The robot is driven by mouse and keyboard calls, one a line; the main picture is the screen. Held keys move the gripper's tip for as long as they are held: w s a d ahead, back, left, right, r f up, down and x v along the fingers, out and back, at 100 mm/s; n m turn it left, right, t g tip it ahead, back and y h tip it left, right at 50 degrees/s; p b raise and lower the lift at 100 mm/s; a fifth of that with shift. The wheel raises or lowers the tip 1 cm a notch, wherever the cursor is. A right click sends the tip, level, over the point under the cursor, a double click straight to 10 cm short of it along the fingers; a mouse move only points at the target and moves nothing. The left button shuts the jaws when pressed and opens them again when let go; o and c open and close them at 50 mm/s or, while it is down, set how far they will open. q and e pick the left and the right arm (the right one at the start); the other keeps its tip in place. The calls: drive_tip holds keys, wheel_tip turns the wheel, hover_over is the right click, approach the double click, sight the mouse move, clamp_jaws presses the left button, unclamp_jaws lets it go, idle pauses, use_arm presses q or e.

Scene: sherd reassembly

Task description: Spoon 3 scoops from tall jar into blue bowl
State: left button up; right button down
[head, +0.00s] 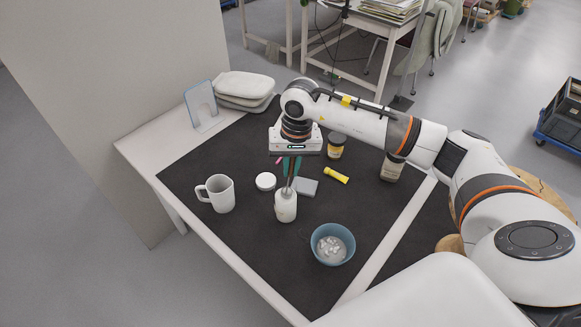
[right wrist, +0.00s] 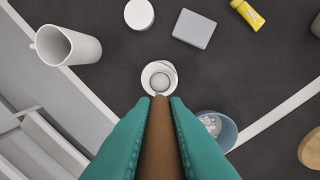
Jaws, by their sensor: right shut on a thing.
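The tall white jar (head: 285,208) stands upright on the dark mat, its open mouth (right wrist: 147,82) facing up in the right wrist view. My right gripper (head: 291,170) points down above the jar, its teal fingers shut on the brown handle of a spoon (right wrist: 162,140). The spoon's round end shows within the jar's mouth outline; how deep it reaches is hidden. The blue bowl (head: 347,236) stands in front and to the right of the jar, with white lumps (head: 331,248) in it. The bowl also shows in the right wrist view (right wrist: 229,136). My left gripper is out of view.
A white mug (head: 220,194) stands left of the jar. A white lid (head: 265,181), a grey block (head: 307,186) and a yellow tube (head: 336,175) lie behind it. Bottles (head: 335,147) stand farther back. The mat's front left is clear.

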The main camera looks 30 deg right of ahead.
drive_tip(key=shift+s+d+r+p, duration=0.15)
drive_tip(key=shift+r+p, duration=0.55)
drive_tip(key=shift+r, duration=1)
drive_tip(key=shift+s+d+r+p, duration=0.1)
drive_tip(key=shift+r+p, duration=0.55)
drive_tip(key=shift+r, duration=1)
drive_tip(key=shift+r+p, duration=0.5)
drive_tip(key=shift+r, duration=1.25)
drive_tip(key=shift+f, duration=0.1)
